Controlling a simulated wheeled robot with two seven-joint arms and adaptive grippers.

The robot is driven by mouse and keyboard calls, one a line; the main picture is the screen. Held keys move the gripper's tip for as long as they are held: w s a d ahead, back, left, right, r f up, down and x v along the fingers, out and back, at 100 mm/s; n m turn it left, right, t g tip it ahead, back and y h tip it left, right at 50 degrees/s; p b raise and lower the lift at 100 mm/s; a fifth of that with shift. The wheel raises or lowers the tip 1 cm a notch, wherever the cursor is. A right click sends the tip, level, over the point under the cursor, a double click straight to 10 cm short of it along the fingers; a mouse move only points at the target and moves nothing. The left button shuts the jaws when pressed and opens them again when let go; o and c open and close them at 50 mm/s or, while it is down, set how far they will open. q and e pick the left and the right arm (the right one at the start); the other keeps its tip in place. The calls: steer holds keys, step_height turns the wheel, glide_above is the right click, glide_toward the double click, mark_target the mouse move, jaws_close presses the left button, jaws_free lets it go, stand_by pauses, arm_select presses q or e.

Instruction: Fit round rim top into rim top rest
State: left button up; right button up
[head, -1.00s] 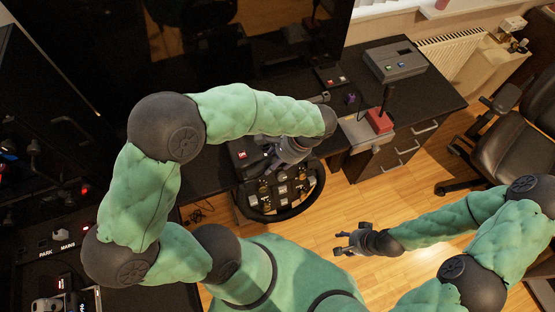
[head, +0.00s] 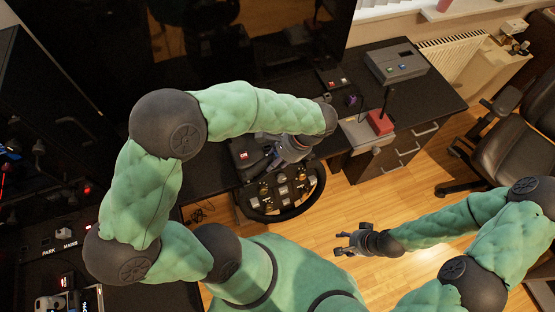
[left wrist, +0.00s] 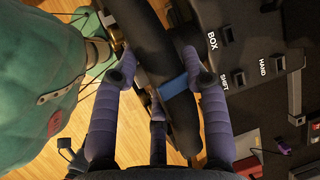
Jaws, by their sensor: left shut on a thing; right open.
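The steering wheel (head: 310,204) has a black round rim and shows in the head view below my left forearm, in front of the desk; its top is hidden by my arm and hand. In the left wrist view, the thick dark rim top (left wrist: 147,45), with a blue band across it, runs between the fingers of my left gripper (left wrist: 160,85). The left gripper is shut on the rim. I cannot make out the rim top rest or whether the rim touches it. My right gripper (head: 345,243) is open and empty above the wooden floor, right of the wheel.
A dark panel (left wrist: 235,45) with lettering and switches lies close right of the rim in the left wrist view. The desk (head: 430,100) carries a grey box (head: 396,62) and a lever on a red base (head: 380,122). A chair (head: 520,130) stands at right. Floor around my right gripper is clear.

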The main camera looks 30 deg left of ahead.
arm_select(q)
steer(key=shift+w+a+r+p, duration=0.1)
steer(key=shift+w+r+p, duration=0.35)
steer(key=shift+r, duration=0.3)
steer(key=shift+w+a+r+p, duration=0.1)
steer(key=shift+a+r+p, duration=0.1)
steer(key=shift+r+p, duration=0.25)
steer(key=shift+w+a+r+p, duration=0.15)
steer(key=shift+r+p, duration=0.15)
steer(key=shift+r, duration=0.25)
steer(key=shift+d, duration=0.1)
